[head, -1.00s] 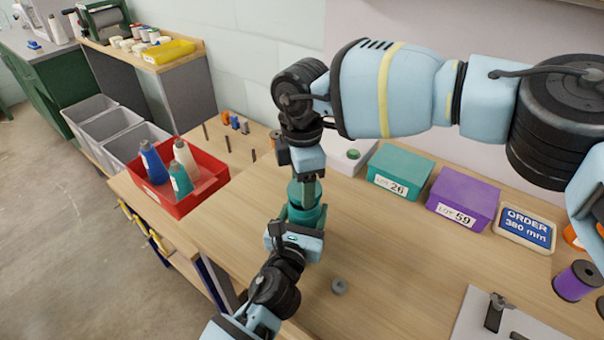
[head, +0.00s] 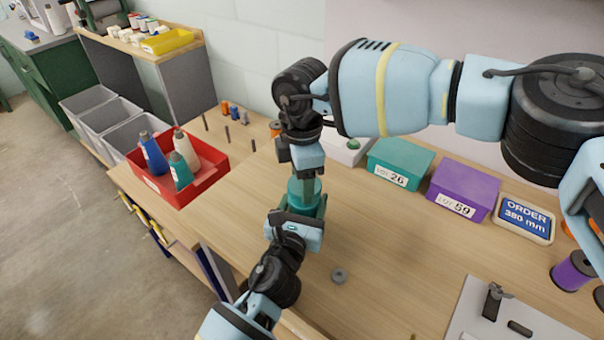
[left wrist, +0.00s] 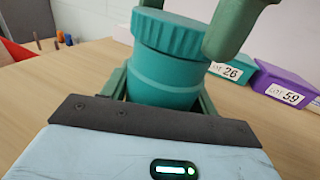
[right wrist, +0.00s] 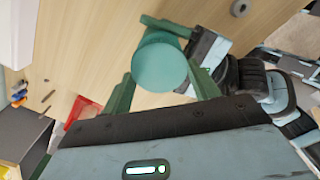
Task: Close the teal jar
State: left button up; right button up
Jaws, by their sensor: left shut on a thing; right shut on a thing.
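The teal jar (left wrist: 165,80) stands upright on the bench, its body between the fingers of my left gripper (head: 303,212). My left gripper is shut on the jar body. The ridged teal lid (left wrist: 172,35) sits at the jar's mouth, with no clear gap in the left wrist view; whether it is threaded on cannot be told. My right gripper (head: 307,185) points down from above and is shut on the lid. The right wrist view shows the lid's round flat top (right wrist: 160,66) between its fingers. The head view shows the jar largely covered by both grippers.
A small grey ring (head: 339,275) lies on the bench right of the jar. Teal (head: 402,158) and purple (head: 463,186) boxes and an order sign (head: 524,220) line the back. The bench around the jar is mostly clear.

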jog(key=shift+f, duration=0.55)
dwell(0.4)
pick_arm(q)
grip_shut()
pick_arm(e)
jog(key=m, duration=0.6)
jog(key=shift+w+m, duration=0.15)
jog(key=shift+m, duration=0.15)
jog(key=o, duration=0.9)
jog(key=shift+o, duration=0.2)
jog(key=shift+r, duration=0.1)
jog(key=shift+r, duration=2.15)
